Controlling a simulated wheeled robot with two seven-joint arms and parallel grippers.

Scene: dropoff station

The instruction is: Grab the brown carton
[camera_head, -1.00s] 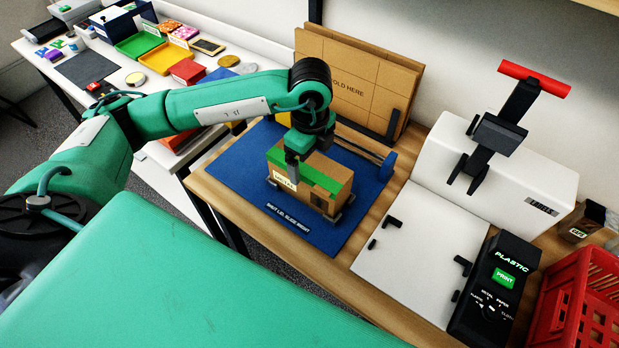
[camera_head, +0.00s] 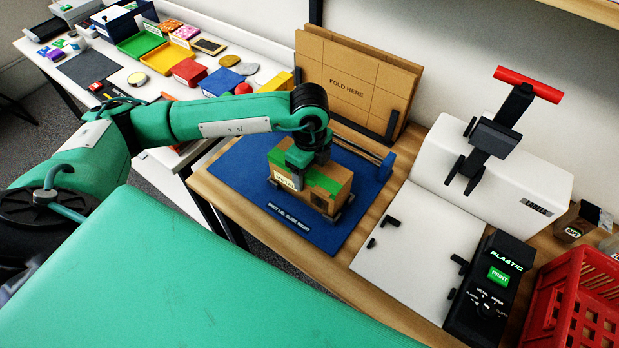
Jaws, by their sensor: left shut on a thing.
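The brown carton (camera_head: 322,198) sits on the blue mat (camera_head: 238,178) in the head view. It has green tape across its top and a pale label on its left end. My left gripper (camera_head: 298,172) comes down from above onto the carton's top left part and is shut on it. The arm and gripper hide part of the carton's top and far side. The carton appears to rest between small grey holders on the mat. My right gripper is not in view.
Flat cardboard sheets (camera_head: 352,78) stand behind the mat. A white press with a red handle (camera_head: 528,84), a black label printer (camera_head: 486,290) and a red crate (camera_head: 578,310) are to the right. A white table with coloured trays (camera_head: 140,44) is at the far left.

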